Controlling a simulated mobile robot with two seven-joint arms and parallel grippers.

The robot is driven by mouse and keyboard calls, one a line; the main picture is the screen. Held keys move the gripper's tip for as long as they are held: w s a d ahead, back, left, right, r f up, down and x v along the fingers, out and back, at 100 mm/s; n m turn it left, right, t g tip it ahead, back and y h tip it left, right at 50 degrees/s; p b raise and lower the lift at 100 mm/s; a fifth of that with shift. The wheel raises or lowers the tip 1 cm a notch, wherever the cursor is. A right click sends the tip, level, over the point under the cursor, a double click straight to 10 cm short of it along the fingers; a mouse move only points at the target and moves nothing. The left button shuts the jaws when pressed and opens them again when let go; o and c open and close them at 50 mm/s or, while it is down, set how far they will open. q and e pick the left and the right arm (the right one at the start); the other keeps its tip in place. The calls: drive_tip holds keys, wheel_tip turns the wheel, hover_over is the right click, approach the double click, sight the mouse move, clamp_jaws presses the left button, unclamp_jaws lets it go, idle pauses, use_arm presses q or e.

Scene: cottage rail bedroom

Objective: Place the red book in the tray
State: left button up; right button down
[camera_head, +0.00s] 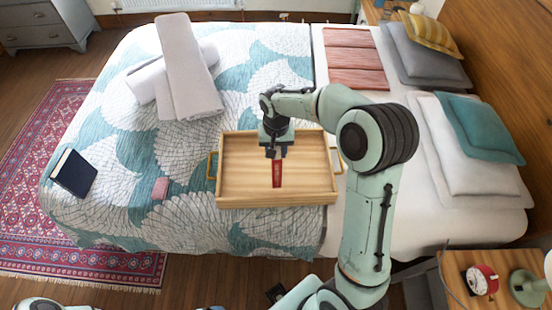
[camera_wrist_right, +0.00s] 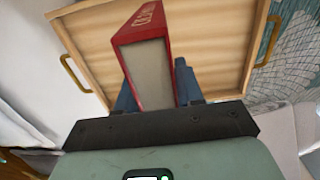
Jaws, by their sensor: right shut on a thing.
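The red book (camera_head: 277,174) hangs upright, spine showing, over the wooden tray (camera_head: 240,188) on the bed. My right gripper (camera_head: 276,151) is shut on the red book. In the right wrist view the red book (camera_wrist_right: 146,52) stands out from between the dark fingers of the gripper (camera_wrist_right: 158,92), with the floor of the tray (camera_wrist_right: 205,40) beyond it. I cannot tell whether the book's lower edge touches the tray floor. The tray looks otherwise empty, with a brass handle at each end. My left gripper is not in view.
Rolled white towels (camera_head: 188,80) lie on the bed behind the tray. A dark blue book (camera_head: 74,172) and a small pink item (camera_head: 160,188) lie to its left. Pillows (camera_head: 475,150) are at the right. A red alarm clock (camera_head: 482,279) stands on the bedside table.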

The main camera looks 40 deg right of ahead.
drive_tip(key=shift+f, duration=2.25)
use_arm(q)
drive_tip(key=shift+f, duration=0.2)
use_arm(e)
drive_tip(key=shift+f, duration=0.15)
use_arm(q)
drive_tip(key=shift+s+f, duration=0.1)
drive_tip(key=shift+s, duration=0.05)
use_arm(e)
drive_tip(key=c, duration=0.7)
unclamp_jaws()
drive_tip(key=shift+r, duration=0.4)
wheel_tip(320, 180, up, 12)
drive_tip(key=shift+f+p, duration=0.2)
drive_tip(key=shift+p, duration=0.2)
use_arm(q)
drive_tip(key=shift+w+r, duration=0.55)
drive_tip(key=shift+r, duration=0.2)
